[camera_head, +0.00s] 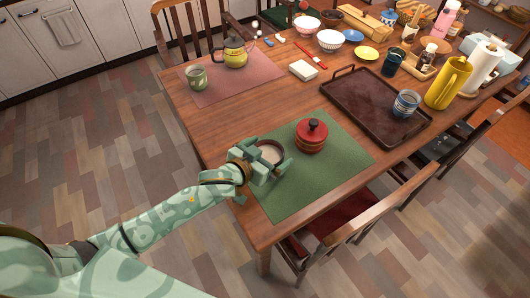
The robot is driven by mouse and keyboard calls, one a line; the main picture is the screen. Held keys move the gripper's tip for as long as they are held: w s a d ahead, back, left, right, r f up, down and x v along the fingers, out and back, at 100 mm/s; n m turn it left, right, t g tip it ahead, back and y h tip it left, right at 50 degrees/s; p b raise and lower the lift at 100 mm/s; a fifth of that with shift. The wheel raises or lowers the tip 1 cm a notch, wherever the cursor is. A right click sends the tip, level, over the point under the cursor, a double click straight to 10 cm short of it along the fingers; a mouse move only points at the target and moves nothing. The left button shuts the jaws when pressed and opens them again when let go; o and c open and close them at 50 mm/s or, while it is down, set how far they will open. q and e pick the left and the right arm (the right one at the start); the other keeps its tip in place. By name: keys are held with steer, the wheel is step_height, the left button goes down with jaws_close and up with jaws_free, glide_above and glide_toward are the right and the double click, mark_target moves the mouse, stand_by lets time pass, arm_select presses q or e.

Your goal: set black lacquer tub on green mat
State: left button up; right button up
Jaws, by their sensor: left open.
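The green mat (317,182) lies on the near side of the wooden table. A round vessel (271,151) with a pale inside and a darker rim stands at the mat's left part, between the fingers of my left gripper (279,160). It may be the black lacquer tub, but the gripper hides most of its wall, so I cannot tell its colour. My left gripper is open around it. I cannot tell whether its base touches the mat. My right gripper is out of view.
A red lidded pot (312,136) with a black knob stands on the mat, just right of the vessel. A dark tray (365,105) with a blue cup (405,103) lies beyond. A pink mat (222,84) holds a teapot (236,54). The mat's near right part is clear.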

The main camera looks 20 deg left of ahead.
arm_select(q)
steer(key=shift+s+r, duration=0.2)
steer(key=shift+r, duration=0.1)
steer(key=p+v, duration=0.4)
steer(key=v, duration=0.7)
steer(key=shift+s+a, duration=0.15)
steer(key=shift+s, duration=0.15)
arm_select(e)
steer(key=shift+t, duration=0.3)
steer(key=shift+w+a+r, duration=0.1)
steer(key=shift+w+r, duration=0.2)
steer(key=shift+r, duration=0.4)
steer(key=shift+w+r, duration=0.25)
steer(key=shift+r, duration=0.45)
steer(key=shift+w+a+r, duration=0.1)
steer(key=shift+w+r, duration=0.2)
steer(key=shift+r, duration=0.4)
